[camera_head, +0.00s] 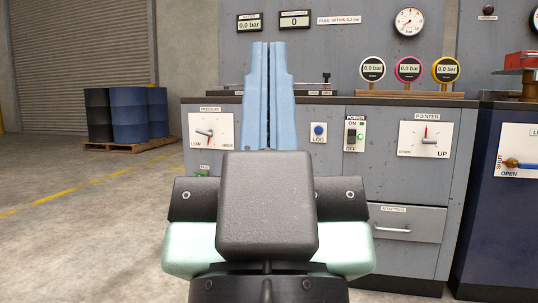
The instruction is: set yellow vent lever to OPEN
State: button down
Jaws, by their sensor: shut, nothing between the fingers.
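My gripper (266,46) points away from me in the middle of the view, its two long blue fingers shut together and empty. At the right edge, a white plate (523,147) on a dark blue cabinet bears the words SHUT and OPEN. An orange-yellow lever (526,165) with a blue end lies about level on that plate, and its right part is cut off by the picture edge. The plate's upper label is cut off too, so I cannot tell whether this is the vent lever. My gripper is well to its left, apart from it.
A grey bench holds a pressure dial (209,132), a power switch (351,138), a pointer dial (425,139) and a drawer (408,224). Three small gauges (409,70) stand on top. Blue drums (131,116) stand far left. The left floor is clear.

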notch_tip(320, 180, up, 29)
jog(key=p, duration=2.6)
jog(key=shift+p, duration=0.35)
jog(key=shift+f, duration=0.1)
jog(key=shift+w, duration=0.1)
